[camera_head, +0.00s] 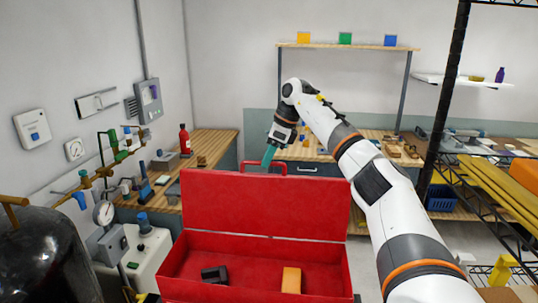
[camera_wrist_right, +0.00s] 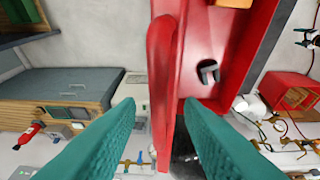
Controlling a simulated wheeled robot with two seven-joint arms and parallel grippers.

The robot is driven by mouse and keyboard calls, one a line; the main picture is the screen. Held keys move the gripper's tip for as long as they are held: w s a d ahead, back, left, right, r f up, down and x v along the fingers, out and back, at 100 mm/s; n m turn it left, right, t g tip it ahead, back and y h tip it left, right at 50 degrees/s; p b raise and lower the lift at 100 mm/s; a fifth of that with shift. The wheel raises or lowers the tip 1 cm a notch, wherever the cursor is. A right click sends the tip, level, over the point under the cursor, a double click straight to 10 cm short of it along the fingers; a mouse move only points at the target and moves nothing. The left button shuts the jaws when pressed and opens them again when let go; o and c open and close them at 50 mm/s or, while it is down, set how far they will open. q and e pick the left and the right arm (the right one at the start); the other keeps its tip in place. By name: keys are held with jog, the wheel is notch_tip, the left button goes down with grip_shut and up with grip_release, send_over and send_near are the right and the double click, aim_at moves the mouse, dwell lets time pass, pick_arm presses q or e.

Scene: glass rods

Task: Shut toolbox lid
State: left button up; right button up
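The red toolbox (camera_head: 240,248) stands open in front of me, its lid (camera_head: 255,205) raised roughly upright. A red handle (camera_head: 279,164) sits on the lid's upper edge; it also shows in the right wrist view (camera_wrist_right: 163,75). My right gripper (camera_head: 267,158), with teal fingers, is at the handle. In the right wrist view its fingers (camera_wrist_right: 158,88) are spread apart, with the handle and lid edge between them. I cannot tell whether either finger touches. A black object (camera_head: 214,274) and an orange block (camera_head: 291,280) lie inside the box. My left gripper is not in view.
Wooden workbenches (camera_head: 212,145) line the back and left. A dark tank (camera_head: 40,255) and a white gauge unit (camera_head: 145,250) stand left of the toolbox. A metal rack with yellow bars (camera_head: 495,190) is at the right, and a blue basket (camera_head: 440,197) lies behind my right arm.

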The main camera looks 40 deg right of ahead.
jog(key=shift+w+d+f, duration=0.1)
jog(key=c, duration=0.6)
grip_shut()
